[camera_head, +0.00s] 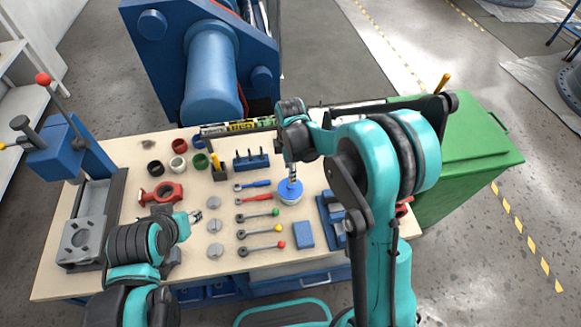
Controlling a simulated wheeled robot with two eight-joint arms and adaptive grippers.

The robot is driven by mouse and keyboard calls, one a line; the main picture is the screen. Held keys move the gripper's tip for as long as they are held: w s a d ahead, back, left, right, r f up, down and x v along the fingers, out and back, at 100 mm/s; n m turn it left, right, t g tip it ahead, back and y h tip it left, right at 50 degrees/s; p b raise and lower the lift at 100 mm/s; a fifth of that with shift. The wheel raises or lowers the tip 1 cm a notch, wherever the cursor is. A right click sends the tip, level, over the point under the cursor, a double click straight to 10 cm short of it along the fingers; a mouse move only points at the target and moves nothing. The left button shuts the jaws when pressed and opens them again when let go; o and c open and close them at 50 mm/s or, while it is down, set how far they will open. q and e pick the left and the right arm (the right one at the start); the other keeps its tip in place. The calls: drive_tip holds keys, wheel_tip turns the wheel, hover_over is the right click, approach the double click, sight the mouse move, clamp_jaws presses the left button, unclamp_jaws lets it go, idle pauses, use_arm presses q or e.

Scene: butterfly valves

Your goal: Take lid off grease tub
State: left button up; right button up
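The grease tub (290,200) is a small round white tub with a blue lid (284,190) on it, standing on the workbench right of centre. My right gripper (292,179) points down at the top of the lid from above. Its fingers overlap the lid's middle in this view, and I cannot tell whether they touch or grip it. My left gripper (196,216) is over the left half of the bench, well away from the tub, with its small fingertips apart and nothing between them.
Several valve handles (258,232) lie left of the tub beside grey discs (215,228). A blue box (304,235) lies just in front of it. A red valve body (162,193) and a press (85,225) stand left. A green bin (465,150) adjoins the bench's right.

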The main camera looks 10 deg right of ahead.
sight(290, 187)
wheel_tip(290, 187, down, 8)
drive_tip(key=b, duration=0.5)
drive_tip(key=shift+b, duration=0.3)
drive_tip(key=shift+r, duration=0.1)
clamp_jaws()
